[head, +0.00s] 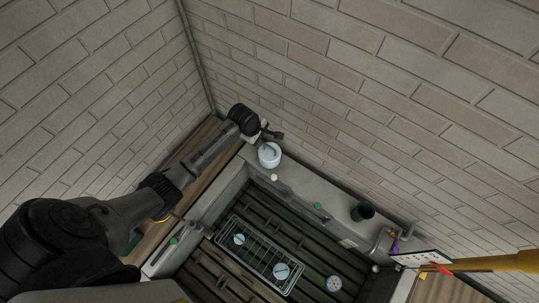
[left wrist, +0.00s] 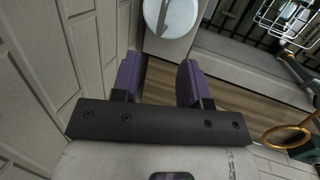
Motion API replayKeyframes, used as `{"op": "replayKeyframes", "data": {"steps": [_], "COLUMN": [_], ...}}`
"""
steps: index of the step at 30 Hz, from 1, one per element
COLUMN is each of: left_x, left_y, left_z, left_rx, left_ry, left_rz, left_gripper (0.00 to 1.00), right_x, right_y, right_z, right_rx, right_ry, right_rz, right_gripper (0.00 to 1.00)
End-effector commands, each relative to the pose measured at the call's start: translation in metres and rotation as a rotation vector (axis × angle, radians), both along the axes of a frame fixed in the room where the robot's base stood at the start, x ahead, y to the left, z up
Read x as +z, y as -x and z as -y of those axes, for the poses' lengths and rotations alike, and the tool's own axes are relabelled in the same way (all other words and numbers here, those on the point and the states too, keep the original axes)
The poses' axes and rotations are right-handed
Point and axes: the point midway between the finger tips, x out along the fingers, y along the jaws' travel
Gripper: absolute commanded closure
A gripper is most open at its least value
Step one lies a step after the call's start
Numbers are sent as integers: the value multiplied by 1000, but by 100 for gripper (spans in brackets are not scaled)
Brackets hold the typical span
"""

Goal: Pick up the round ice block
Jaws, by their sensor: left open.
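I cannot tell for sure which thing is the round ice block. A round white pot-like thing (head: 269,155) with a grey piece on top stands on the ledge at the back left corner. It also shows at the top of the left wrist view (left wrist: 170,17). My left gripper (head: 272,134) is just behind and above it in the head view. In the left wrist view my left gripper (left wrist: 160,82) is open, with two purple fingers apart and nothing between them; the white thing lies beyond the fingertips. My right gripper is not in view.
A wire rack (head: 258,254) in the dark slatted basin holds pale round things (head: 281,271). A patterned round piece (head: 334,283) lies to its right. Brick walls (head: 330,100) close off the back and left. A yellow pole (head: 500,262) crosses at right.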

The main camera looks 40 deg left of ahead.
Motion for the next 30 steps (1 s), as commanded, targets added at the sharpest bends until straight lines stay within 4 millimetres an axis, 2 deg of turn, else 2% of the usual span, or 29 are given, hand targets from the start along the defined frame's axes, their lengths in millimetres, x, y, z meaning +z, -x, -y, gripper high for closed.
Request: {"op": "replayKeyframes", "data": {"steps": [3, 10, 15, 22, 30], "left_x": [-22, -53, -64, -69, -88], "left_y": [-7, -17, -20, -21, -25], "left_z": [3, 7, 8, 9, 10], "left_rx": [5, 3, 1, -1, -1], "left_ry": [3, 1, 0, 0, -1], "left_rz": [-4, -2, 0, 0, 1], "left_gripper": [59, 59, 59, 59, 59], "right_x": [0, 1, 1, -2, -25], "right_y": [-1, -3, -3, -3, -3], "right_z": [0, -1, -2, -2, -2], "right_rx": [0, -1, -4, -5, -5], "right_ry": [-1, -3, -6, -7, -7], "right_rz": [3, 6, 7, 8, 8], "right_gripper": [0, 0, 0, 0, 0]}}
